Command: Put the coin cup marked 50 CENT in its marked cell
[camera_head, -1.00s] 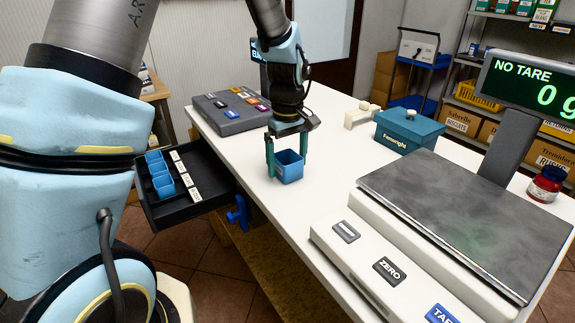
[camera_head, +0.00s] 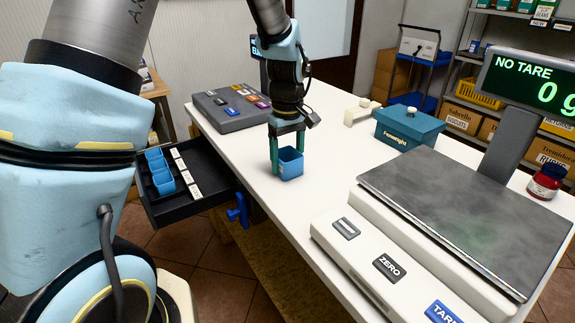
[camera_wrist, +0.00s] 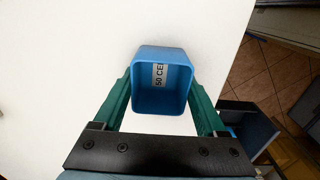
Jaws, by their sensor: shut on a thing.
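The blue coin cup (camera_head: 291,164) stands upright on the white counter, and its label reads "50 CE" in the wrist view (camera_wrist: 163,88). My gripper (camera_head: 287,160) has its green fingers shut on the cup, one finger on each side in the wrist view (camera_wrist: 161,98). The cup looks empty inside. The open black drawer (camera_head: 192,201) at the left holds a row of several blue cups (camera_head: 160,172) along its left side. White labels (camera_head: 187,176) run beside that row. I cannot read those labels, and which cell is marked 50 CENT cannot be told.
A dark keypad (camera_head: 230,111) lies behind the cup, and a teal box (camera_head: 408,128) stands at the back right. The scale (camera_head: 450,215) fills the right of the counter. The counter around the cup is clear.

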